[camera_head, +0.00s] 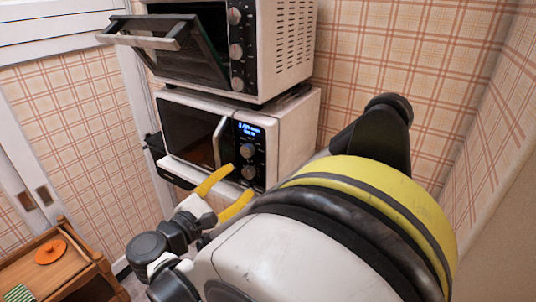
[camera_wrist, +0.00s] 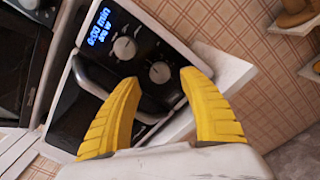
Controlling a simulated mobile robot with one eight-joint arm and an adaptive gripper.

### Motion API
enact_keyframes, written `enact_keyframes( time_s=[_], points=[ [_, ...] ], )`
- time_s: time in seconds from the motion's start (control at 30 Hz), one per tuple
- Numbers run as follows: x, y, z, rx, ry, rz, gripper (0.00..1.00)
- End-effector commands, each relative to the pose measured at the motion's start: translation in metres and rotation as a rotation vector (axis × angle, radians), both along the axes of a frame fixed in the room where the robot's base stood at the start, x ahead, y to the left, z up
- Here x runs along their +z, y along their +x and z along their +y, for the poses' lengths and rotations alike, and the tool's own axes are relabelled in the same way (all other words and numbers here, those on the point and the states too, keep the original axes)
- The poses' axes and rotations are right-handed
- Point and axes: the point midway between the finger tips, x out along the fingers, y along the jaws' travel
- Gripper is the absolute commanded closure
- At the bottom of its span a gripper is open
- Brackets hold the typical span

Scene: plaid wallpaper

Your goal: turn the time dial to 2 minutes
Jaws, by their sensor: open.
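The microwave (camera_head: 290,137) is white with a black front. Its blue-lit display (camera_head: 249,129) reads about 0:00 min in the wrist view (camera_wrist: 98,27). Two round grey dials sit below the display: an upper dial (camera_head: 247,150) and a lower dial (camera_head: 248,172). The wrist view shows the upper dial (camera_wrist: 124,47) and the lower dial (camera_wrist: 160,72). I cannot read which is the time dial. My gripper (camera_head: 237,182) has yellow fingers, open and empty, in front of the control panel. In the wrist view the lower dial appears between the fingertips; contact cannot be told.
A toaster oven (camera_head: 285,45) with its door (camera_head: 165,48) hanging open stands on the microwave. The microwave's door handle (camera_head: 218,141) sticks out left of the panel. A wooden cabinet (camera_head: 75,262) with an orange lid stands lower left. A plaid wall is at the right.

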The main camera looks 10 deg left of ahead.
Motion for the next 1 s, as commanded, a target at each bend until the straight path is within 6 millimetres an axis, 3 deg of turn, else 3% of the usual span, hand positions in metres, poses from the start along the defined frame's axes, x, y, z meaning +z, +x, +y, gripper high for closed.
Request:
enact_keyframes(
  time_s=[0.23, 0.6, 0.77, 0.8, 1.0],
  points=[
    [-0.001, 0.033, -0.014, -0.001, 0.001, 0.0, 0.49],
    [0.0, 0.038, -0.016, 0.0, 0.001, 0.001, 0.49],
    [0.0, 0.038, -0.016, 0.0, 0.001, 0.001, 0.96],
    [0.0, 0.038, -0.016, 0.0, 0.001, 0.001, 1.0],
    [0.0, 0.038, -0.016, 0.0, 0.008, -0.002, 1.0]
  ],
)
